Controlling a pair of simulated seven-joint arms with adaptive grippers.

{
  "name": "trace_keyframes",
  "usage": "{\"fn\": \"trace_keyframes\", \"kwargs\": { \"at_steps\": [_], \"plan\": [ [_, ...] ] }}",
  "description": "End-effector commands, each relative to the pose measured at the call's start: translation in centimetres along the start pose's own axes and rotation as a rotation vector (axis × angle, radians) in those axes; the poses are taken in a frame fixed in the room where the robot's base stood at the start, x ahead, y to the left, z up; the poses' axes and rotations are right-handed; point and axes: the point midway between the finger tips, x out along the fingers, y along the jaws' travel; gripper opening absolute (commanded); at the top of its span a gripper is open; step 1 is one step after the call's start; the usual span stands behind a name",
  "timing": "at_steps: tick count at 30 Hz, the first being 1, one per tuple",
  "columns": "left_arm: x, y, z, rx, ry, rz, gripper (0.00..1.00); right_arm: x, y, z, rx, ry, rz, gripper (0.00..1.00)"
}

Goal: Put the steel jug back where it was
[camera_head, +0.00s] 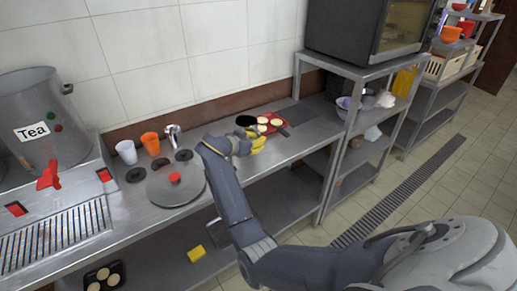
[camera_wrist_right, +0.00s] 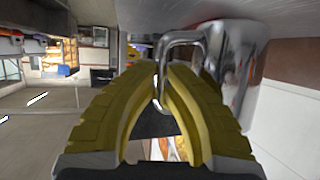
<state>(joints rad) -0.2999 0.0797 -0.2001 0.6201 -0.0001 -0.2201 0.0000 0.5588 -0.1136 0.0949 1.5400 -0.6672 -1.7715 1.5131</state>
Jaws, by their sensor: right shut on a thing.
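My right gripper (camera_head: 257,143) has yellow fingers and is over the steel counter (camera_head: 300,145), near the red tray. In the right wrist view its fingertips (camera_wrist_right: 163,72) are shut on the handle of the shiny steel jug (camera_wrist_right: 238,62). The jug's body is just beyond the fingers, at the upper right of that view. In the head view the jug is hard to make out behind my wrist and fingers. My left gripper is not in view.
A red tray (camera_head: 281,129) with round pale items lies close to the gripper. To the left are a round lid (camera_head: 177,190) with a red knob, an orange cup (camera_head: 150,143), a white cup (camera_head: 127,152) and a tea urn (camera_head: 45,140). A shelf with an oven (camera_head: 365,28) stands to the right.

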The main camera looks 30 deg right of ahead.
Motion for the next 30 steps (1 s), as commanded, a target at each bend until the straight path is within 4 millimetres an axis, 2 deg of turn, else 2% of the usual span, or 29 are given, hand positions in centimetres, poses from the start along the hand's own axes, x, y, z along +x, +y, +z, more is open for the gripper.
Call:
{"fn": "trace_keyframes", "kwargs": {
  "at_steps": [10, 22, 23, 27, 30],
  "plan": [
    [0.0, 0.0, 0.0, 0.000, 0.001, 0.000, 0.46, 1.4, 0.1, 3.2, -0.002, 0.001, 0.000, 0.00],
    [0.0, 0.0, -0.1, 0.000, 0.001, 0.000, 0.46, 1.5, 0.1, 3.6, -0.001, 0.000, 0.001, 0.00],
    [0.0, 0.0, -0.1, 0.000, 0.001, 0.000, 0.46, 1.5, 0.1, 3.6, -0.001, -0.001, 0.001, 0.12],
    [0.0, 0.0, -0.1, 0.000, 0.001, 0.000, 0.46, 1.5, 0.1, 3.5, -0.001, 0.000, 0.001, 0.29],
    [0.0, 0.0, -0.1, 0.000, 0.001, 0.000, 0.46, 1.5, 0.1, 3.5, -0.001, 0.000, 0.000, 0.30]
  ]
}}
